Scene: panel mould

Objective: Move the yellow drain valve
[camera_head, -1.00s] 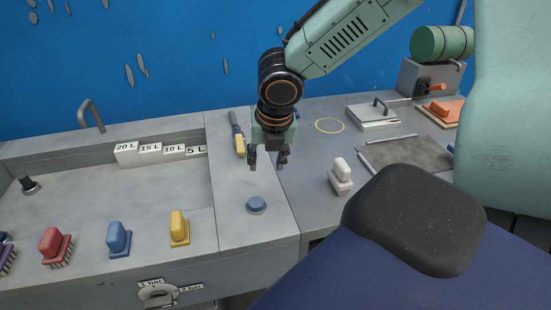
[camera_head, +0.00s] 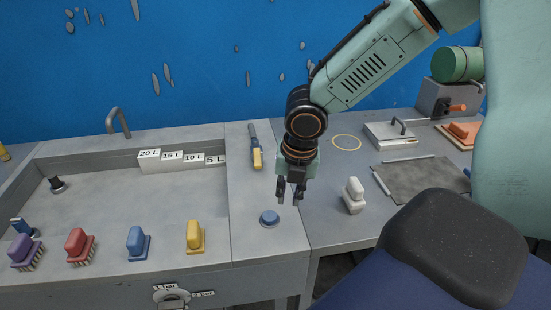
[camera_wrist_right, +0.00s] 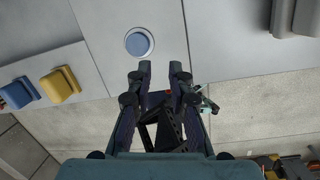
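A yellow piece (camera_head: 5,153), cut off by the left picture edge beyond the basin, may be the yellow drain valve; too little shows to be sure. A tool with a yellow end (camera_head: 257,159) and a dark blue-grey handle lies on the counter behind my right gripper. My right gripper (camera_head: 288,198) points down, open and empty, over the counter near a round blue button (camera_head: 269,218). In the right wrist view its fingers (camera_wrist_right: 160,68) are apart with nothing between them, and the blue button (camera_wrist_right: 139,42) lies just beyond them. My left gripper is out of view.
The basin floor (camera_head: 120,195) is mostly clear.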

